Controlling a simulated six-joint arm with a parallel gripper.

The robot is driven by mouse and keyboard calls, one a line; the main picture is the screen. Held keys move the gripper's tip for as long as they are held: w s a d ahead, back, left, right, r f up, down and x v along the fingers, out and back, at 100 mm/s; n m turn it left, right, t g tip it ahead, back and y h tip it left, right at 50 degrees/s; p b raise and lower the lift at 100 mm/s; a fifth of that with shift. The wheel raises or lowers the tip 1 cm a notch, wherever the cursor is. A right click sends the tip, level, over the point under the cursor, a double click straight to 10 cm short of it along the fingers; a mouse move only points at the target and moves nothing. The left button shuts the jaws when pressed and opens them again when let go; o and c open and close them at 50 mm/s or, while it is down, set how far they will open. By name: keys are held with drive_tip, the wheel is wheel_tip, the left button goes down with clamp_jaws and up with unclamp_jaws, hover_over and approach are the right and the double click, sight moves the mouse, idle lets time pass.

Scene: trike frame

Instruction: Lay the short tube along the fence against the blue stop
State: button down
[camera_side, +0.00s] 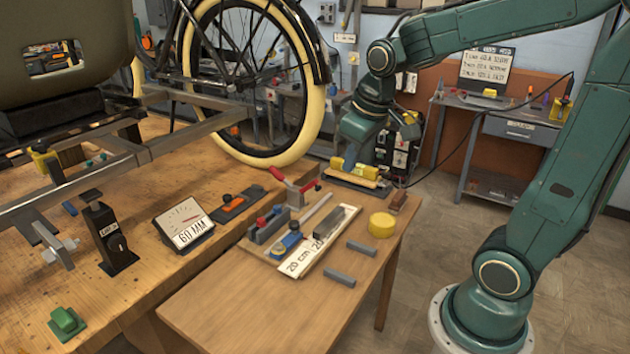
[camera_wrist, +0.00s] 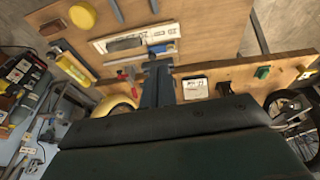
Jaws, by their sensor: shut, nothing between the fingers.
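Two short grey tubes, a back one (camera_side: 361,247) and a front one (camera_side: 339,277), lie apart on the small wooden table, right of the fixture board; I cannot tell which is the task's tube. The board (camera_side: 266,252) carries a white strip marked 20 cm (camera_side: 298,263) and a dark grey bar (camera_side: 329,226), perhaps the fence. The blue stop (camera_side: 286,244) sits at the board's left side; a blue part also shows in the wrist view (camera_wrist: 158,49). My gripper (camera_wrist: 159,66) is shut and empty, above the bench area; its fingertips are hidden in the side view.
A yellow disc (camera_side: 382,225) stands right of the board. A red-handled clamp (camera_side: 294,184) rises behind it. The trike wheel (camera_side: 250,80) stands close to my arm. The table's front is clear.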

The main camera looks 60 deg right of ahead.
drive_tip(key=w+d+f+g, duration=0.2)
drive_tip(key=w+d+f, duration=0.5)
drive_tip(key=d+f, duration=0.3)
drive_tip(key=g, duration=0.1)
approach(337, 230)
drive_tip(key=s+r, duration=0.4)
drive_tip(key=shift+d+f+y, duration=0.15)
drive_tip(key=shift+d+y, duration=0.25)
drive_tip(key=shift+f, duration=0.1)
wheel_tip(337, 230, down, 10)
drive_tip(key=shift+r, duration=0.1)
drive_tip(key=shift+w, duration=2.05)
